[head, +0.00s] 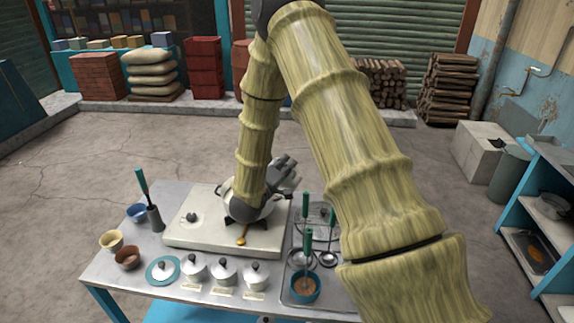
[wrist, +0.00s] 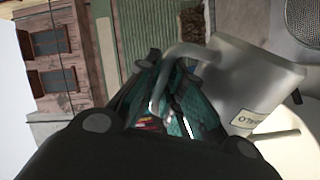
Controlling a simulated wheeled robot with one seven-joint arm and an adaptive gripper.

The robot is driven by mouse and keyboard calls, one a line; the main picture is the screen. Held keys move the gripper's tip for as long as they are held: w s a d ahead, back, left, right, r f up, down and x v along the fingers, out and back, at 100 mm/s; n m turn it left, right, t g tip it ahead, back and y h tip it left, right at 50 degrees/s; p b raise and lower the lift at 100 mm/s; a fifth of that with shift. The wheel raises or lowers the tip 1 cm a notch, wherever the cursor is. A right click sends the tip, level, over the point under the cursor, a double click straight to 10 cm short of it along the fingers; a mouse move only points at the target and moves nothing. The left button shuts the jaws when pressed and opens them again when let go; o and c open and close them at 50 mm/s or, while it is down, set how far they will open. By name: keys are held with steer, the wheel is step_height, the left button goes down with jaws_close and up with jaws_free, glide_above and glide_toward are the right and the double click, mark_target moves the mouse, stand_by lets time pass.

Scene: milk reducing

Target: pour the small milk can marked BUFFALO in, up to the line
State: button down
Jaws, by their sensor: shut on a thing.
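My gripper (wrist: 165,88) is shut on the handle of a small grey metal milk can (wrist: 250,75) in the wrist view. The can appears tilted in that view. In the head view my gripper (head: 284,172) is over the cooker, by a pale pot (head: 229,186). My arm hides much of the pot and the held can there. The pot's inside, any line in it and any milk flow cannot be seen.
The pot stands on a white cooker (head: 190,235) on a metal table (head: 120,275). Several lidded metal vessels (head: 223,272) line the front edge. A tray (head: 318,294) with ladles and a brown-filled blue cup (head: 304,287) is to the right. Bowls (head: 127,258) stand left.

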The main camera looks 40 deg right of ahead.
steer(key=shift+w+a+r+n+p, duration=0.15)
steer(key=shift+w+r+n+p, duration=0.2)
steer(key=shift+n+p, duration=0.3)
steer(key=shift+w+a+r+n+p, duration=0.15)
steer(key=shift+w+n+p, duration=0.3)
steer(key=shift+p, duration=0.3)
steer(key=shift+f, duration=0.1)
stand_by(0.5)
steer(key=shift+s+f+b, duration=0.15)
steer(key=shift+f+b, duration=0.15)
steer(key=shift+b, duration=0.2)
steer(key=shift+s+f+m+b, duration=0.3)
steer(key=shift+f+m+b, duration=0.05)
steer(key=shift+m+b, duration=0.25)
steer(key=shift+s+d+m+b, duration=0.3)
steer(key=shift+s+m+b, duration=0.35)
steer(key=shift+m+b, duration=0.3)
